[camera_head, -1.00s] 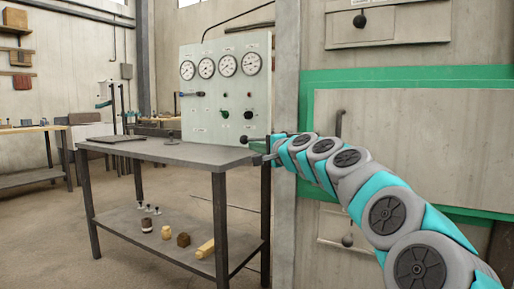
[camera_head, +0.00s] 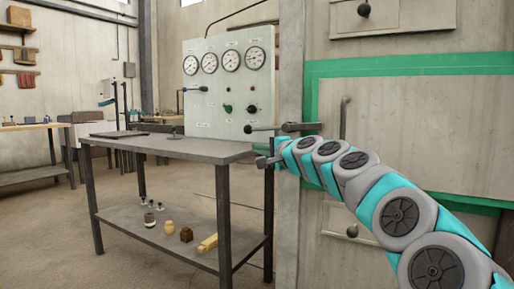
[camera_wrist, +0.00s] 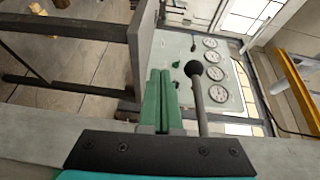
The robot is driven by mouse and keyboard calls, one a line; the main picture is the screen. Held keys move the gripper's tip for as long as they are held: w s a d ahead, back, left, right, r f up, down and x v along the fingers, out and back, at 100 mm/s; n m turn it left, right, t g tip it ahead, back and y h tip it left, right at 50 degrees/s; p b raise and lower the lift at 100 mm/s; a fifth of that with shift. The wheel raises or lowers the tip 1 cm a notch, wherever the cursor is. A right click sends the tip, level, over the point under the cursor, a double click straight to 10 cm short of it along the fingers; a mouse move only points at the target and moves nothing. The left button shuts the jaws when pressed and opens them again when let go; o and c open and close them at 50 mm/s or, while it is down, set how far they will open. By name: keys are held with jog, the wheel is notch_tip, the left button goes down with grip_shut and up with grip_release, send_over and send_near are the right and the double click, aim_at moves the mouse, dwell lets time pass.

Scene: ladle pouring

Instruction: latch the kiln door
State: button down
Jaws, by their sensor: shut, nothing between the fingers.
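The kiln door (camera_head: 430,130) is a pale grey panel in a green frame (camera_head: 385,66) at the right of the head view. It looks about flush with its frame. A vertical dark handle (camera_head: 344,118) stands on it. A dark latch lever (camera_head: 285,128) with a ball end juts left from the kiln's edge, roughly level. Its ball (camera_wrist: 194,68) and rod also show in the wrist view, just right of the fingers. My gripper (camera_head: 263,148) is just below the lever, beside it and apart from it. Its green fingers (camera_wrist: 158,90) are shut and empty.
A grey metal table (camera_head: 170,147) stands left of the kiln, its corner close to my gripper. Its lower shelf holds small items. A gauge panel (camera_head: 228,85) stands behind. Open floor (camera_head: 55,235) lies at the left.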

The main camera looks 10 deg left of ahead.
jog(key=s+d+f, duration=0.3)
jog(key=s+d, duration=0.3)
jog(key=s, duration=0.1)
jog(key=shift+s+f+p, duration=0.15)
jog(key=shift+f+p, duration=0.15)
jog(key=shift+p, duration=0.15)
jog(key=shift+d, duration=0.1)
jog(key=s+a+f+n+g+h+p, duration=0.1)
jog(key=s+f+n+g+p, duration=0.25)
jog(key=s, duration=0.65)
jog(key=s+f+n+g+h+p, duration=0.15)
jog(key=s+f+n+g, duration=0.3)
jog(key=s, duration=0.55)
jog(key=s+d+f+g+h+p, duration=0.2)
jog(key=s+d+f+h, duration=0.1)
jog(key=s+d+f, duration=0.2)
jog(key=s+d+f+g+h+p, duration=0.2)
jog(key=s+d+f, duration=0.3)
jog(key=s+d, duration=0.5)
jog(key=s+d+f+n+g+h+p, duration=0.1)
jog(key=s+d+f, duration=0.5)
jog(key=s, duration=0.6)
jog(key=d+g+h+p, duration=0.1)
jog(key=d+h+p, duration=0.1)
jog(key=h, duration=0.1)
jog(key=shift+s+d+g, duration=0.15)
jog(key=shift+s+g, duration=0.2)
jog(key=shift+g, duration=0.05)
